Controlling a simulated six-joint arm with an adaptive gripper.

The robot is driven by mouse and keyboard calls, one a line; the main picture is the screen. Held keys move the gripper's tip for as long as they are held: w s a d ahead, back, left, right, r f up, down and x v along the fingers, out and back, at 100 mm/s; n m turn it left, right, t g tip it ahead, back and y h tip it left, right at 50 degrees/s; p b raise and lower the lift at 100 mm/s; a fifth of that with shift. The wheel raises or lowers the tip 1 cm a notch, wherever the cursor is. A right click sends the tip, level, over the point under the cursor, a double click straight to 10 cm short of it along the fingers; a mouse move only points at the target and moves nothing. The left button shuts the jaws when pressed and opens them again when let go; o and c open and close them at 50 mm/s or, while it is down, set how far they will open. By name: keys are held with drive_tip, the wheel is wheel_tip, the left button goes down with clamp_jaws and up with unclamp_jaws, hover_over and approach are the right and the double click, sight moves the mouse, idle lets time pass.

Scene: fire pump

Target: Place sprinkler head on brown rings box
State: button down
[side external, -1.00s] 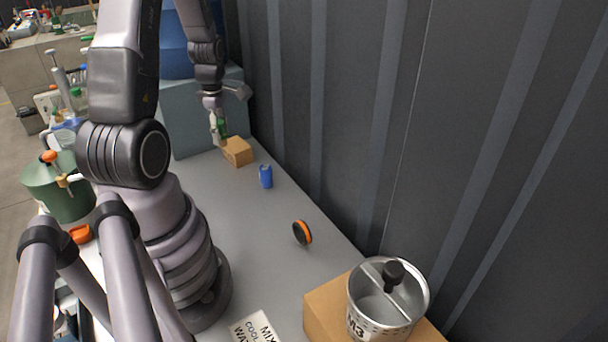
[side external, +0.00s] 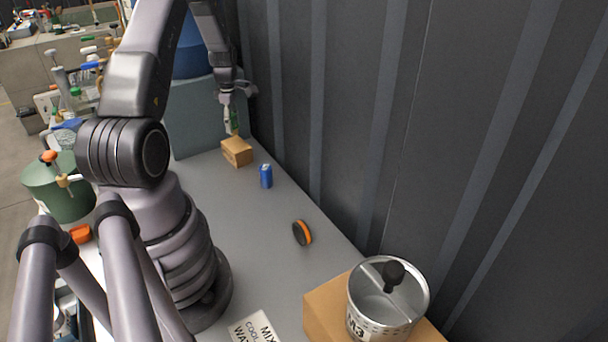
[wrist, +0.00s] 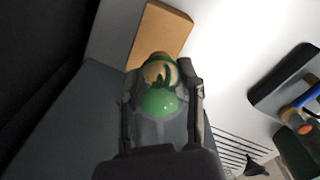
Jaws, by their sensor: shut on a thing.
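My gripper (side external: 231,112) is at the far end of the table, shut on a green sprinkler head (side external: 234,121). In the wrist view the green and tan sprinkler head (wrist: 158,92) sits between the two fingers of my gripper (wrist: 162,100). A small brown box (side external: 237,151) stands on the table just below the held head. In the wrist view the box (wrist: 163,30) shows beyond the fingertips, partly hidden by the head. I cannot tell whether the head touches the box.
A blue can (side external: 266,176) stands near the brown box. An orange and black round thing (side external: 302,233) lies on the grey table (side external: 250,255). A metal pot (side external: 388,300) is on a larger box at the front right. A dark corrugated wall (side external: 400,120) borders the right side.

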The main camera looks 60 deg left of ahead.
sight(234, 133)
drive_tip(key=shift+w+a+f, duration=0.15)
drive_tip(key=shift+f, duration=1.6)
drive_tip(key=shift+f, duration=0.1)
drive_tip(key=c, duration=0.7)
unclamp_jaws()
